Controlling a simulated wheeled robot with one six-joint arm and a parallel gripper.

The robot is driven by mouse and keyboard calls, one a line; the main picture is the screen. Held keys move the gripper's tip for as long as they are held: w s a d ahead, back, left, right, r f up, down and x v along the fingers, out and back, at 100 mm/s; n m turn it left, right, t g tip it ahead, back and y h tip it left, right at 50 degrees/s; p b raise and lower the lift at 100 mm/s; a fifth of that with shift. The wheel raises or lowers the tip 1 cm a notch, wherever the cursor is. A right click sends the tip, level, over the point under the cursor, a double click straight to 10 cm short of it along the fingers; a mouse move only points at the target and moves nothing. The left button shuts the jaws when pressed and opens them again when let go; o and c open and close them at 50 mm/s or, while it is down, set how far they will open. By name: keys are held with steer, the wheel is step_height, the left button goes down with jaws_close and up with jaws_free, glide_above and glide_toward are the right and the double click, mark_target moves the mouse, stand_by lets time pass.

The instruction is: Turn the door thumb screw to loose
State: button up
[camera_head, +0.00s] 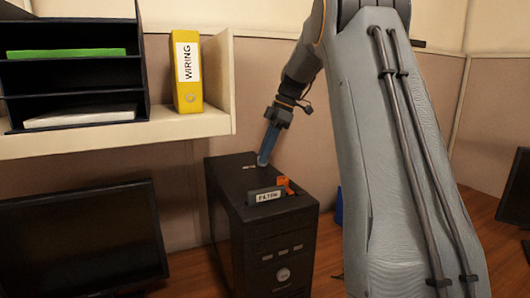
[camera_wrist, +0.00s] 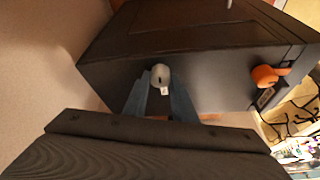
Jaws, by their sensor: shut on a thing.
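The thumb screw (camera_wrist: 160,74) is a pale grey rounded knob with a small white mark at its lower edge, on the dark top face of the computer case (camera_wrist: 215,72). My gripper (camera_wrist: 160,96) has its blue fingers shut on the screw, one on each side. In the head view the case (camera_head: 235,218) is a black tower on the desk. There my gripper (camera_head: 264,160) points down at the rear of its top. The screw itself is hidden in that view.
An orange lever (camera_head: 285,185) stands near a "FILTER" label (camera_head: 268,196) on the case top; the lever also shows in the wrist view (camera_wrist: 265,76). A monitor (camera_head: 80,238) is at left. A shelf (camera_head: 130,135) with a yellow "WIRING" binder (camera_head: 187,72) hangs above.

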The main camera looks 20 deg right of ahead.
steer(key=shift+w+n, duration=0.1)
steer(key=shift+n, duration=0.4)
steer(key=o, duration=1)
steer(key=shift+o, duration=0.2)
steer(key=b+v, duration=0.2)
steer(key=v, duration=0.6)
steer(key=shift+f, duration=0.15)
